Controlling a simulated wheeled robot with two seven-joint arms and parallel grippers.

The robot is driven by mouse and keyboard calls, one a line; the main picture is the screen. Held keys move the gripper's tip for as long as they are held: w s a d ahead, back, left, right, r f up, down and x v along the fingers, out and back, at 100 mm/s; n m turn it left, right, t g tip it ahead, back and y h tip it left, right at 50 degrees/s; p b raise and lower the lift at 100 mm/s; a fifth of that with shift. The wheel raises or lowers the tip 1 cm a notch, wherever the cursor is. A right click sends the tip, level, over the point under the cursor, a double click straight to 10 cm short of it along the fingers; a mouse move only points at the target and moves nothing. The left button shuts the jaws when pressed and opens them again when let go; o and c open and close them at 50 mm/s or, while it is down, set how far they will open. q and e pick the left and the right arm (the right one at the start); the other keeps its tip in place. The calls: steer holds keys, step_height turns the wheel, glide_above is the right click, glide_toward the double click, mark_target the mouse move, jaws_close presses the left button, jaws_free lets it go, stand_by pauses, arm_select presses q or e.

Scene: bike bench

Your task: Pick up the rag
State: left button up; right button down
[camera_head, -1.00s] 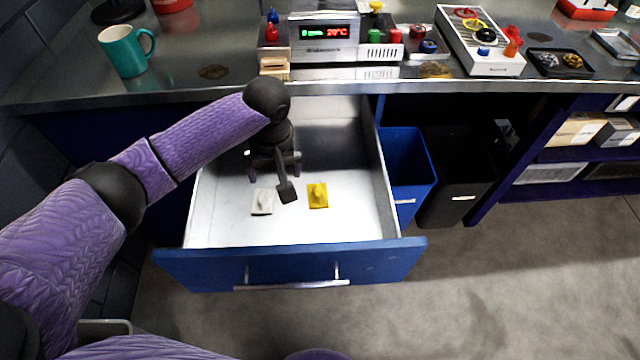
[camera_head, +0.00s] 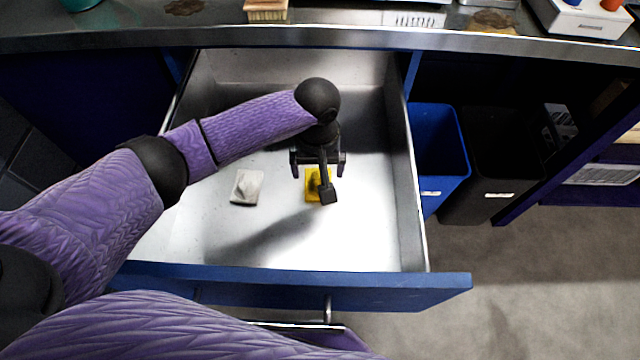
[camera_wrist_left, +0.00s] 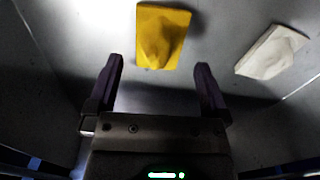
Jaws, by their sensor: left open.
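Two small cloths lie apart on the floor of the open drawer. A yellow rag (camera_head: 312,194) lies right of the middle and is partly hidden by my gripper in the head view. A whitish-grey rag (camera_head: 246,187) lies to its left. In the left wrist view the yellow rag (camera_wrist_left: 161,38) is ahead of the fingers, left of centre, with a raised fold. The whitish rag (camera_wrist_left: 272,52) is at the right there. My left gripper (camera_head: 318,170) is open and empty above the drawer, over the yellow rag. My right gripper is not in view.
The drawer's blue front (camera_head: 300,290) and metal side walls surround the rags. A blue bin (camera_head: 438,155) and a black bin (camera_head: 495,175) stand to the right. The bench edge (camera_head: 330,40) runs behind, with a brush (camera_head: 266,10) on it.

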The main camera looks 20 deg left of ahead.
mark_target(319, 178)
arm_select(q)
step_height(319, 178, down, 4)
steer(key=shift+b, duration=0.95)
steer(key=shift+r, duration=0.25)
steer(key=c, duration=0.9)
steer(key=shift+c, duration=0.7)
steer(key=shift+r, duration=0.1)
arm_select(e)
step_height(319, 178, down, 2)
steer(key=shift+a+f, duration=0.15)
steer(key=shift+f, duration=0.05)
